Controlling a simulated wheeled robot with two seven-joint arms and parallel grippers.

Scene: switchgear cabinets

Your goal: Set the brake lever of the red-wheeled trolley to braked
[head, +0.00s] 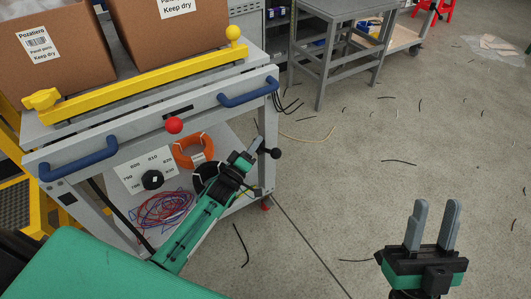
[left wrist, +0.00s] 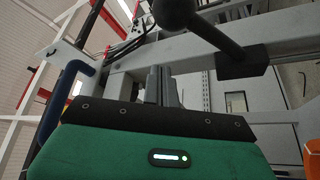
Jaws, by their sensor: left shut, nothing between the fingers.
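The trolley (head: 150,120) is grey with blue handles and stands at the left of the head view. A small red wheel (head: 266,204) shows below its right front leg. A lever with a black ball knob (head: 275,153) sticks out to the right from that leg. In the left wrist view the black lever (left wrist: 210,35) crosses the upper part, its ball end cut by the top edge. My left gripper (head: 255,146) is shut and empty, close beside the lever; contact cannot be told. Its fingers also show in the left wrist view (left wrist: 160,85). My right gripper (head: 432,225) is open and empty over the floor.
Two cardboard boxes (head: 165,35) stand on the trolley top behind a yellow bar (head: 150,82). A red knob (head: 174,125) sits on the front rail. The lower shelf holds an orange coil (head: 193,150) and loose wires. A grey table (head: 335,10) stands behind; the floor at right has cable scraps.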

